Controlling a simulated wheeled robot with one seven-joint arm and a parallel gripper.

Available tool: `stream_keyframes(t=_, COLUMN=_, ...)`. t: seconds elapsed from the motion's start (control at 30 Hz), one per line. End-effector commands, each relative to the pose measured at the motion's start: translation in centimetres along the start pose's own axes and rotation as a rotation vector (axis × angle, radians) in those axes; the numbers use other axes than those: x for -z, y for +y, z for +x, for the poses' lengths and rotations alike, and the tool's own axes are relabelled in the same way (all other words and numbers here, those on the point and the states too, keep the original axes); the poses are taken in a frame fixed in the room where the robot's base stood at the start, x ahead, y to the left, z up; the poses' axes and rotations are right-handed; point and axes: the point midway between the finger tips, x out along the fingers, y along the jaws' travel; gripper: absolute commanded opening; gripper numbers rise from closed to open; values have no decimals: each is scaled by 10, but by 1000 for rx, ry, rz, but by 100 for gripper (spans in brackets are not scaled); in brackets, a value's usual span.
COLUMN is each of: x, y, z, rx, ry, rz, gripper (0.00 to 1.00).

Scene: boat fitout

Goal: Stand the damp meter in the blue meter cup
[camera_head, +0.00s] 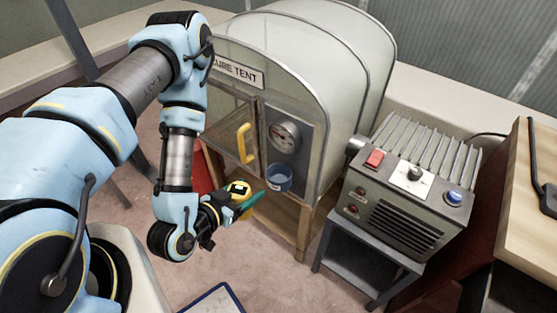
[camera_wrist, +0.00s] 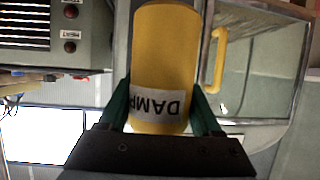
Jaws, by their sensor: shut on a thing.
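The damp meter (camera_wrist: 163,55) is a yellow block with a white label reading DAMP, upside down in the wrist view. My gripper (camera_wrist: 162,100) is shut on it, one green finger on each side. In the head view the meter (camera_head: 238,187) shows small in my gripper (camera_head: 250,203), partly covered by the fingers. The blue meter cup (camera_head: 279,177) is fixed low on the cure tent's front, below the round gauge. The meter is left of the cup in the picture and appears apart from it. The cup cannot be made out in the wrist view.
The cure tent (camera_head: 318,60) has a door with a yellow handle (camera_head: 244,143) left of the cup. A grey heater unit (camera_head: 410,185) with switches stands on a small stand (camera_head: 365,265) at right. A wooden bench top (camera_head: 530,200) is at far right. Open floor lies in front.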

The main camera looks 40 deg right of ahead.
Motion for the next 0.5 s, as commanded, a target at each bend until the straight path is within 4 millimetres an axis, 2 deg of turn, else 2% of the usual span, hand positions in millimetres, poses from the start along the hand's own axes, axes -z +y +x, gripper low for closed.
stream_keyframes(t=0.3, x=15, y=3, z=23, rx=-2, ry=22, rz=4, gripper=0)
stream_keyframes(t=0.47, x=22, y=0, z=50, rx=5, ry=26, rz=-1, gripper=0)
stream_keyframes(t=0.5, x=29, y=0, z=56, rx=4, ry=26, rz=-2, gripper=0)
